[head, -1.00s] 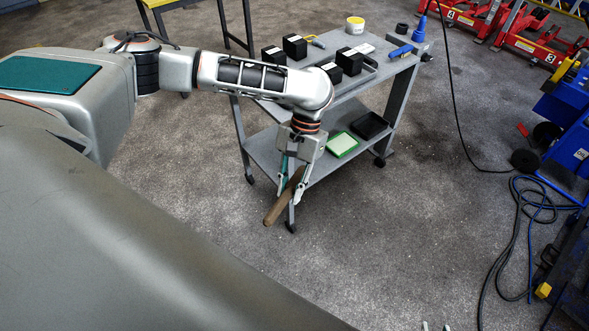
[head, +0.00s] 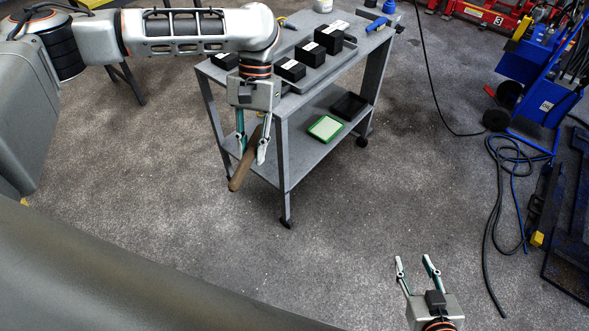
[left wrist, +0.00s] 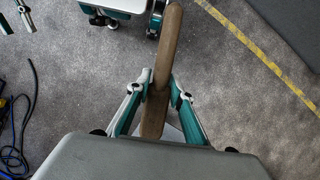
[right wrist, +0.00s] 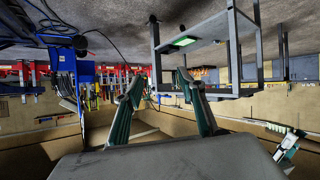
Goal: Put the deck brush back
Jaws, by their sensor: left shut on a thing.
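The deck brush (head: 240,172) shows as a long, brown wooden piece, tilted, its free end pointing down and left in the head view. My left gripper (head: 251,155) is shut on it, beside the near end of the grey trolley. In the left wrist view the wood (left wrist: 168,50) runs between the two fingers of the left gripper (left wrist: 160,92). No bristles can be made out. My right gripper (head: 414,260) is open and empty above bare floor at the bottom of the head view; its spread fingers (right wrist: 160,76) also show in the right wrist view.
The grey trolley (head: 283,150) carries several black boxes (head: 311,53) on top, and a green-rimmed tray (head: 326,127) and a black tray (head: 349,105) on its lower shelf. Cables (head: 490,200) and blue equipment (head: 545,85) stand at the right. Floor between is clear.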

